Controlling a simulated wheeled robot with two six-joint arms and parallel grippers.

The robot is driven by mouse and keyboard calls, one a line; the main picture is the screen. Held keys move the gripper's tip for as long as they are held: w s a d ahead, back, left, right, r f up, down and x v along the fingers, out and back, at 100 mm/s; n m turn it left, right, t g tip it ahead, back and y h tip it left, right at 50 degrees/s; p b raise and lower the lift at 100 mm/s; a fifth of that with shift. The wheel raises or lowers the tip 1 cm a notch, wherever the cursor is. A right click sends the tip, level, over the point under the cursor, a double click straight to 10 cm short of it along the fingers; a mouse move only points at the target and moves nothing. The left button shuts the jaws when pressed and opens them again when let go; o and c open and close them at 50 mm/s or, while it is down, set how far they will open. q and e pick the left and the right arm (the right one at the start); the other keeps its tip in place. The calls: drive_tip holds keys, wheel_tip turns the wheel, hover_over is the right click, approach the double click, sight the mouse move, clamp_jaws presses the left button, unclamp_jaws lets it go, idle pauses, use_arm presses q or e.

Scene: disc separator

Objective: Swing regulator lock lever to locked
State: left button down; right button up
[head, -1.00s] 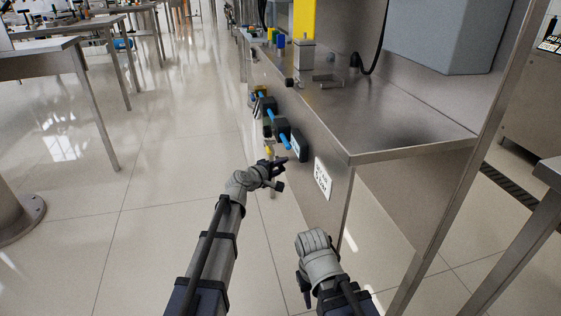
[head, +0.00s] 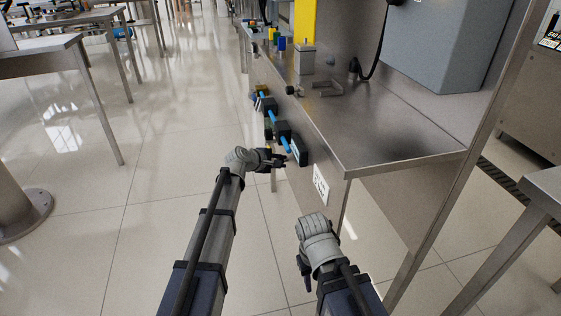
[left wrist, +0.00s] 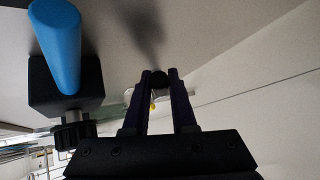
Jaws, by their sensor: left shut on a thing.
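My left gripper (head: 284,160) is at the front face of the steel bench, just below the blue bar with black blocks (head: 282,131). In the left wrist view its fingers (left wrist: 160,76) are closed around a dark round end (left wrist: 160,79), which looks like the lock lever's end. A small yellow part (left wrist: 152,106) shows between the fingers. In the head view my gripper hides most of the lever, so its angle cannot be told. My right gripper (head: 305,274) hangs in front of the bench's near corner, away from the lever; its jaws are unclear.
The blue bar (left wrist: 60,45) and its black block (left wrist: 65,86) stand out from the panel close to my left fingers. A white label (head: 320,184) is on the bench front. The steel bench top (head: 390,135) is largely clear. Open floor lies to the left.

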use_arm(q)
drive_tip(key=c, duration=0.7)
unclamp_jaws()
drive_tip(key=shift+c, duration=0.2)
drive_tip(key=p+v, duration=0.4)
drive_tip(key=v, duration=0.3)
drive_tip(key=shift+s+a, duration=0.2)
drive_tip(key=shift+s, duration=0.1)
use_arm(e)
wheel_tip(320, 180, up, 4)
use_arm(q)
drive_tip(key=shift+r, duration=0.15)
use_arm(e)
drive_tip(key=shift+c, duration=0.3)
